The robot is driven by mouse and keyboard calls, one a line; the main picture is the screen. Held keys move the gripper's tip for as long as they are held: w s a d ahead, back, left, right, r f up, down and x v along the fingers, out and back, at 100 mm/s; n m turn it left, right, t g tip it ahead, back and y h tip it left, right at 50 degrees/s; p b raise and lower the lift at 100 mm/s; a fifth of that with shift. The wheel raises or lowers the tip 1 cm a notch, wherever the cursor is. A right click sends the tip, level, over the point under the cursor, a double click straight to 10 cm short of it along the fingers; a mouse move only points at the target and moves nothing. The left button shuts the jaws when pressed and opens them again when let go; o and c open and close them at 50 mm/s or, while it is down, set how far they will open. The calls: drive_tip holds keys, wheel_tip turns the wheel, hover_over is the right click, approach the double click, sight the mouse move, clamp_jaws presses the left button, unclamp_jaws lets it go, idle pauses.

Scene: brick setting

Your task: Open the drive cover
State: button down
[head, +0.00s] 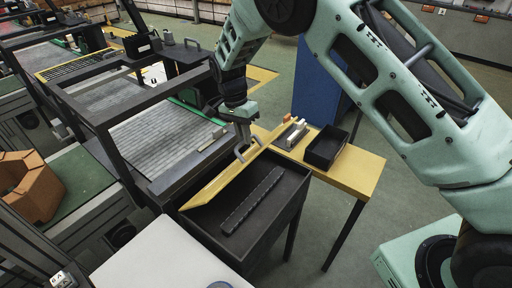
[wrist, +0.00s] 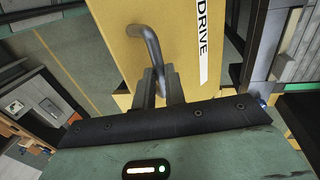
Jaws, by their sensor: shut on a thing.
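The drive cover is a yellow panel (head: 222,182) on a dark box (head: 285,215). It stands raised and tilted at the left of the box's opening, and a dark ribbed bar (head: 251,200) shows inside. In the wrist view the yellow cover (wrist: 120,40) bears a white label reading DRIVE (wrist: 203,40). A grey metal handle (head: 245,152) sits on the cover and also shows in the wrist view (wrist: 152,48). My gripper (head: 242,138) is above the box, shut on the handle; its fingers (wrist: 160,92) close around the handle's lower end.
A yellow table (head: 358,168) adjoins the box and holds a black tray (head: 325,148) and a small metal fixture (head: 291,134). A dark-framed conveyor (head: 160,135) stands at the left. A white surface (head: 165,262) is at the front.

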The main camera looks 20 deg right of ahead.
drive_tip(key=w+a+r, duration=0.1)
drive_tip(key=w+a, duration=0.7)
drive_tip(key=w, duration=0.2)
drive_tip(key=shift+w, duration=0.15)
idle(0.4)
drive_tip(key=shift+f, duration=0.1)
drive_tip(key=c, duration=1.5)
unclamp_jaws()
drive_tip(key=shift+w, duration=0.15)
drive_tip(key=shift+o, duration=0.2)
drive_tip(key=s+d+v, duration=0.1)
drive_tip(key=v, duration=0.9)
drive_tip(key=shift+s+r, duration=0.3)
drive_tip(key=shift+s, duration=0.05)
drive_tip(key=shift+d, duration=0.15)
